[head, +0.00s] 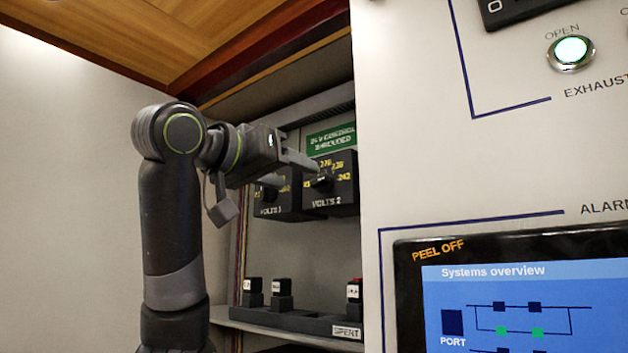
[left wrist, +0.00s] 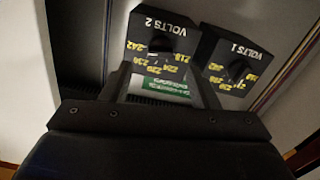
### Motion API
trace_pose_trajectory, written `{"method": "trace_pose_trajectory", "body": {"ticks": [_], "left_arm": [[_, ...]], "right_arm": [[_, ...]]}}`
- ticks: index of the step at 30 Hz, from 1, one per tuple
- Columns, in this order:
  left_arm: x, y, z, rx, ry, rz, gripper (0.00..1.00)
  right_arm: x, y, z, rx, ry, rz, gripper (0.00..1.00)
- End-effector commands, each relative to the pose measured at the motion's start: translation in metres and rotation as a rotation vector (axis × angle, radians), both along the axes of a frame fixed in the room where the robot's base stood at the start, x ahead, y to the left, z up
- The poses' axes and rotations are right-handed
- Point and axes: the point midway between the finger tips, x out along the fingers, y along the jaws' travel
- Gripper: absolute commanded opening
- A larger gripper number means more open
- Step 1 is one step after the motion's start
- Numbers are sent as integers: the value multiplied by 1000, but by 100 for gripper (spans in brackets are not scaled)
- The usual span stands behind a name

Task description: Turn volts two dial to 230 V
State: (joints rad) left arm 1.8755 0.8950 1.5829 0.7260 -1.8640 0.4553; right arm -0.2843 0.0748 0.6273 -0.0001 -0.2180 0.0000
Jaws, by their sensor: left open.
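The VOLTS 2 box (head: 344,200) is black with yellow numbers, in the recess at the centre of the head view. Its dark dial (head: 322,183) is partly covered by a finger, and its pointer setting is too small to read. In the left wrist view the VOLTS 2 box (left wrist: 137,30) appears upside down, with its dial (left wrist: 179,30) beyond the fingertips. The VOLTS 1 box (head: 270,207) stands beside it. My left gripper (head: 300,174) is open and empty in front of the two boxes, with its fingers pointing at them. Contact with the dial cannot be told.
A green sign (head: 332,139) is above the boxes. A shelf (head: 250,320) below carries small black blocks and a SPENT label (head: 346,331). The light panel (head: 480,150) with a screen (head: 540,300) and lit OPEN button (head: 571,50) borders the recess at right.

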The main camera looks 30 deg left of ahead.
Motion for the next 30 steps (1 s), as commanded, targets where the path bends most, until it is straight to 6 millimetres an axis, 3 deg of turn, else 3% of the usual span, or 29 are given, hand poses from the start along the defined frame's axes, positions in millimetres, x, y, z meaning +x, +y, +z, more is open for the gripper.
{"method": "trace_pose_trajectory", "body": {"ticks": [3, 9, 15, 23, 30], "left_arm": [[27, -2, 4, -1, 6, -1, 55], [57, -5, 3, 0, 3, -2, 55], [69, -5, 1, 0, 1, 0, 55], [70, -5, 0, 0, 0, 0, 55], [69, -5, 0, 0, 0, 0, 25]], "right_arm": [[-11, 0, 16, 0, 15, -3, 0], [-24, -1, 27, -1, 34, -7, 0], [-22, -4, 31, -4, 32, -4, 0], [-17, -6, 30, -7, 25, -2, 0], [-16, -6, 30, -7, 24, -2, 0]]}}
